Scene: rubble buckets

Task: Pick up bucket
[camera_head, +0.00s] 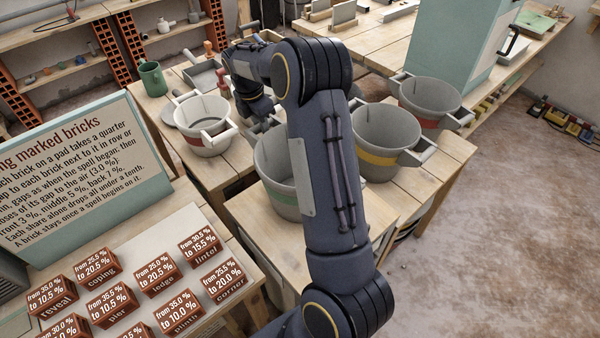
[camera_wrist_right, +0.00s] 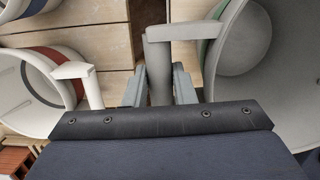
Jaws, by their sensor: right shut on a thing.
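A grey bucket with a green band (camera_head: 275,160) stands at the front of the wooden table, partly hidden behind my right arm. Its rim and one handle (camera_wrist_right: 172,34) show in the right wrist view. My right gripper (camera_head: 262,112) is at the handle on the bucket's far side, mostly hidden by its own wrist in the head view. In the right wrist view its fingers (camera_wrist_right: 160,88) are shut on this handle, one on each side. The bucket looks upright; I cannot tell whether it is clear of the table. My left gripper is not in view.
A pale red-banded bucket (camera_head: 205,142) stands close on the left, also in the right wrist view (camera_wrist_right: 28,98). A yellow-banded bucket (camera_head: 384,162) and another red-banded one (camera_head: 425,105) stand right. A sign (camera_head: 75,165) and labelled bricks (camera_head: 105,302) are at left.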

